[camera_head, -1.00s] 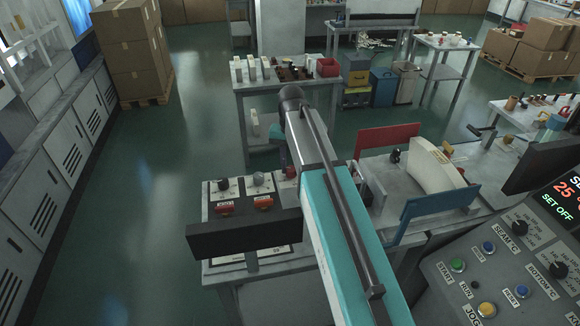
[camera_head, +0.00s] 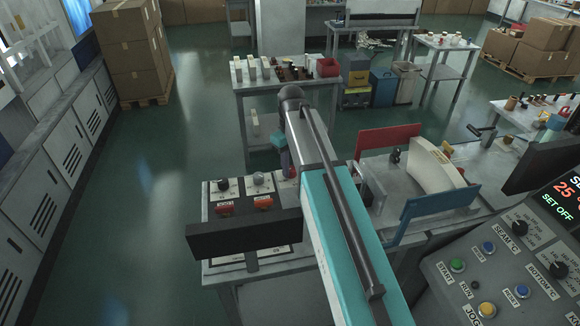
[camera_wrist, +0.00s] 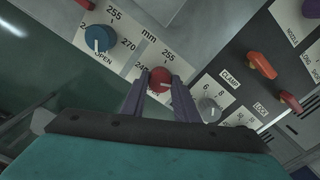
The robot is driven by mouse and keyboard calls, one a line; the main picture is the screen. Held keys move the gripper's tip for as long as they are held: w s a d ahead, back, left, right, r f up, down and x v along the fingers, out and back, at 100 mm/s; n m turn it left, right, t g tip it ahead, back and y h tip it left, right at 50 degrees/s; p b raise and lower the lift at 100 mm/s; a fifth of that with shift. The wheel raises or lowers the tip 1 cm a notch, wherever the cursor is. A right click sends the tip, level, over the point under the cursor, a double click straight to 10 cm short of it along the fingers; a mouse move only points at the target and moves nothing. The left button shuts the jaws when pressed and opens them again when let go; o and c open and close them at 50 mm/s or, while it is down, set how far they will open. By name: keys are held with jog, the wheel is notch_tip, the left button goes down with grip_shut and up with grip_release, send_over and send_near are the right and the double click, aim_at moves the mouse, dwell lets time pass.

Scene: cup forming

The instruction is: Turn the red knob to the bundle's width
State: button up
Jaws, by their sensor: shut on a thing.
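The red knob (camera_wrist: 160,79) sits between the two fingertips of my gripper (camera_wrist: 161,86) in the wrist view, on a white dial plate with "mm" and marks such as 255 and 270. The gripper is shut on the knob. A pale line on the knob points to the right. In the head view my arm covers most of the gripper and knob. The bundle, a cream curved stack (camera_head: 437,172), stands on a grey table between a red plate (camera_head: 388,140) and a blue plate (camera_head: 436,203).
Beside the red knob are a blue knob (camera_wrist: 98,39) and a grey knob (camera_wrist: 209,108). An orange handle (camera_wrist: 262,66) and a red handle (camera_wrist: 290,103) stick out nearby. A control console (camera_head: 500,270) stands at the lower right. Open floor lies at left.

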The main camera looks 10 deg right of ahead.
jog(key=n, duration=0.4)
jog(key=shift+n, duration=0.3)
jog(key=n, duration=0.3)
jog(key=shift+n, duration=0.3)
jog(key=n, duration=0.4)
jog(key=shift+n, duration=1.7)
jog(key=o, duration=1.1)
jog(key=shift+c, duration=0.2)
jog(key=shift+r, duration=0.15)
